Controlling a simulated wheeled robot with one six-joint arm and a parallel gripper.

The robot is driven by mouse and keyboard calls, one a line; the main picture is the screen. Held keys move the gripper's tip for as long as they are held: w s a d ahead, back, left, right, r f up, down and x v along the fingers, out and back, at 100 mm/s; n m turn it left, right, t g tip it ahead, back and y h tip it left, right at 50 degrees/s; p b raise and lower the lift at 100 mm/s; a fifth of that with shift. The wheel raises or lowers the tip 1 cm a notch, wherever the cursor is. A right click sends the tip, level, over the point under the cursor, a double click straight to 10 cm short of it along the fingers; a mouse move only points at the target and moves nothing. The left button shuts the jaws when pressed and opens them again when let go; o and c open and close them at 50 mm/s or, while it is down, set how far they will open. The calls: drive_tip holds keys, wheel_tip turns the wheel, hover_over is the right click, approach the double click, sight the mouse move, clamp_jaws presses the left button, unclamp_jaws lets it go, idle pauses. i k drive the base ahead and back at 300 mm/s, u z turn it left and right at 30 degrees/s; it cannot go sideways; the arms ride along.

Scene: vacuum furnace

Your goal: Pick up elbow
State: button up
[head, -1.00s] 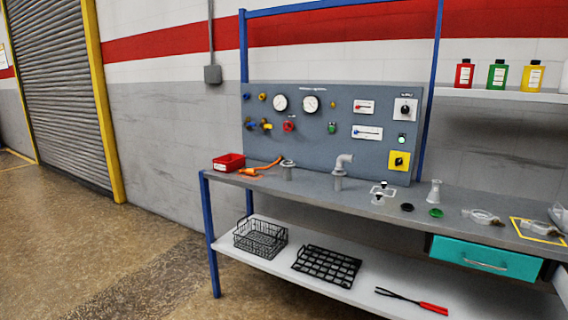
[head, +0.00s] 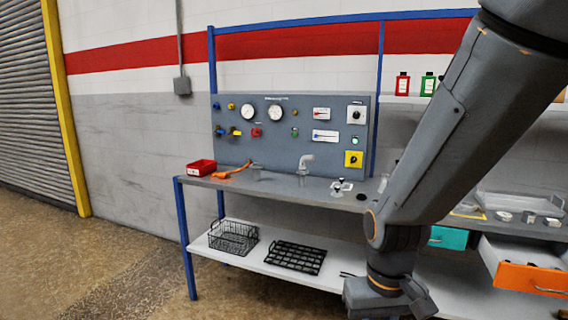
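The elbow (head: 305,162) is a light grey bent pipe. It stands upright on the workbench (head: 262,185), in front of the grey control panel, with its bend at the top. A short flanged fitting (head: 257,172) stands to its left. My arm crosses the right side of the head view, and its wrist reaches the bottom edge. My gripper's fingers are not in view. My arm is apart from the elbow in the picture and hides part of the bench to its right.
A red bin (head: 201,168) and an orange tool (head: 232,171) lie on the bench's left. A wire basket (head: 233,237) and black rack (head: 295,257) are on the lower shelf. An orange-fronted drawer (head: 532,279) stands open at right. Floor is clear at left.

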sight(303, 162)
drive_tip(key=z, duration=0.7)
drive_tip(key=i, duration=1.75)
drive_tip(key=u, duration=0.45)
